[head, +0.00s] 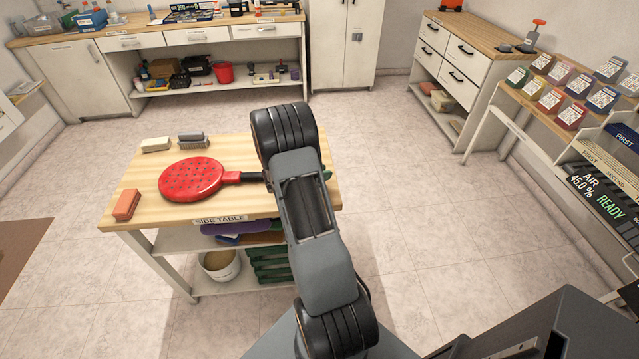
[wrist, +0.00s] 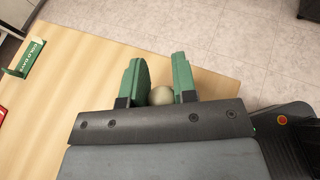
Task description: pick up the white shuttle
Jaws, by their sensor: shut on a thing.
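A pale, off-white rounded thing (wrist: 161,95), which I take to be the white shuttle, sits between the two green fingers of my gripper (wrist: 158,68) in the wrist view. The fingers are shut on it, one on each side. Only its rounded part shows; the rest is hidden behind the gripper body. The gripper is over the edge of the wooden side table (wrist: 75,75). In the head view my arm hides the gripper and the shuttle.
On the side table (head: 150,205) lie a red paddle (head: 190,180), an orange block (head: 126,205), a cream block (head: 156,144) and a grey brush (head: 193,140). A green labelled piece (wrist: 27,58) stands on it in the wrist view. Floor (head: 430,210) to the right is clear.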

